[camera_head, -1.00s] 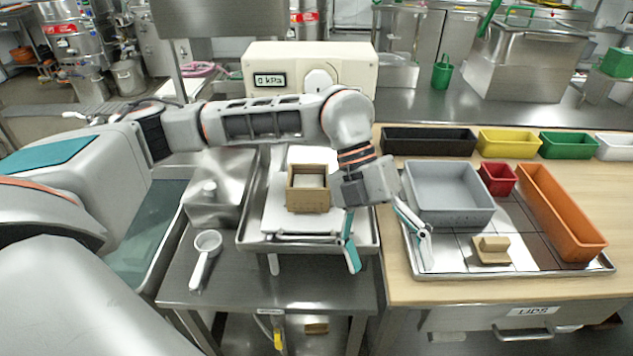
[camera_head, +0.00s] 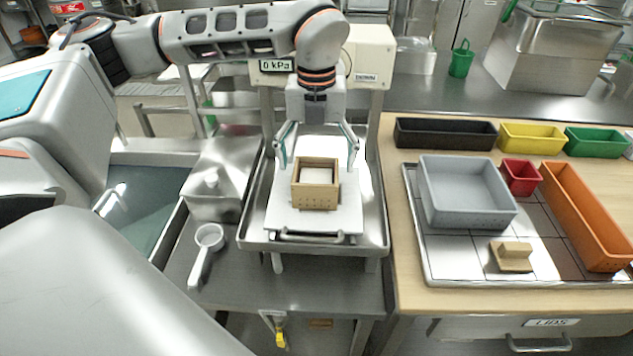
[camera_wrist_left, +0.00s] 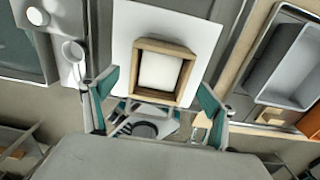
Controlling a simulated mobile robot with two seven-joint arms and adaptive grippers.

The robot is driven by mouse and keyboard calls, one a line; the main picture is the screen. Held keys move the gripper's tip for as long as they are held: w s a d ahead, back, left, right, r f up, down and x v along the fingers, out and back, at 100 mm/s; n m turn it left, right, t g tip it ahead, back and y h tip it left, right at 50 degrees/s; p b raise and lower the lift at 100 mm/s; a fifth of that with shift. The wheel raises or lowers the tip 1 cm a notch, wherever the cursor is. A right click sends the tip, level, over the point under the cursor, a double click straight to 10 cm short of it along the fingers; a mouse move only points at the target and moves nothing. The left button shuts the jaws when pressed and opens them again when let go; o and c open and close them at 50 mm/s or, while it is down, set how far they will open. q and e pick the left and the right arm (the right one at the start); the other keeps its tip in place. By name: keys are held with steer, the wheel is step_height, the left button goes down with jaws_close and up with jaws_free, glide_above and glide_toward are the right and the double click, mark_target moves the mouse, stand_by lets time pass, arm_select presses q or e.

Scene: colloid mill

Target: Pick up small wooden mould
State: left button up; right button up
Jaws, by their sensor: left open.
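The small wooden mould (camera_head: 315,198) is a square, open-topped wooden frame with a white inside. It stands on a white board over a steel tray. My left gripper (camera_head: 318,162) is open and empty, pointing down just behind and above the mould, with one finger toward each side. In the left wrist view the mould (camera_wrist_left: 163,72) lies ahead between and beyond the open fingers of my left gripper (camera_wrist_left: 158,112). The gripper does not appear to hold it. My right gripper is in neither view.
The white board (camera_head: 290,222) lies on the steel tray (camera_head: 375,240). A white scoop (camera_head: 207,250) lies at left. On the wooden table at right are a grey bin (camera_head: 465,212), a wooden piece with a handle (camera_head: 513,258), an orange bin (camera_head: 590,220) and a red bin (camera_head: 521,178).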

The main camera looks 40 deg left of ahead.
mark_target(316, 179)
arm_select(q)
step_height(316, 179, down, 3)
steer(key=shift+f, duration=0.15)
steer(key=c, duration=1.1)
steer(key=shift+c, duration=0.7)
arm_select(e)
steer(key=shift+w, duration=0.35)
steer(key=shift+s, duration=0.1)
